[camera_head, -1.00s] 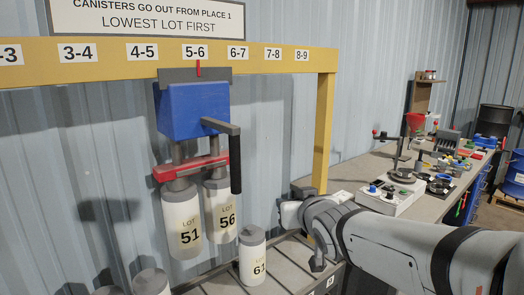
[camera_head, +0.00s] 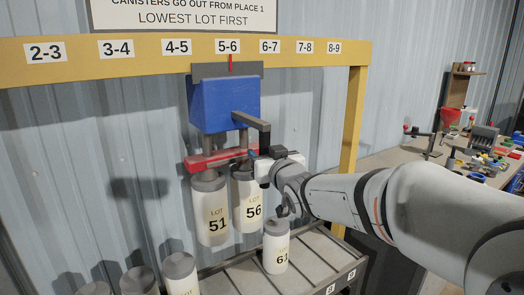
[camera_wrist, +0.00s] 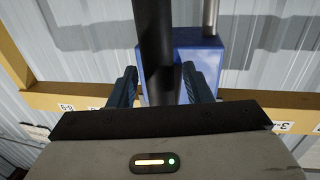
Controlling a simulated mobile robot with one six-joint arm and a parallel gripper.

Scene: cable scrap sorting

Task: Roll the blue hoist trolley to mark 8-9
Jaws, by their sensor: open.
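The blue hoist trolley (camera_head: 222,106) hangs from the yellow beam, its red pointer (camera_head: 230,63) at label 5-6 (camera_head: 227,46). Label 8-9 (camera_head: 334,46) is farther right, near the post. Canisters lot 51 (camera_head: 212,215) and lot 56 (camera_head: 247,205) hang under the trolley's red bar (camera_head: 215,159). My gripper (camera_head: 262,162) is at the trolley's dark handle (camera_head: 253,121), hiding its lower part. In the wrist view, the handle (camera_wrist: 155,45) stands between my open fingers (camera_wrist: 160,84), with the blue trolley body (camera_wrist: 205,62) behind. I cannot tell whether the fingers touch it.
Canister lot 61 (camera_head: 276,248) stands on the slatted rack (camera_head: 312,250) below my arm. More canisters (camera_head: 180,274) stand at lower left. The yellow post (camera_head: 352,130) closes the beam's right end. A cluttered bench (camera_head: 400,155) is beyond it.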

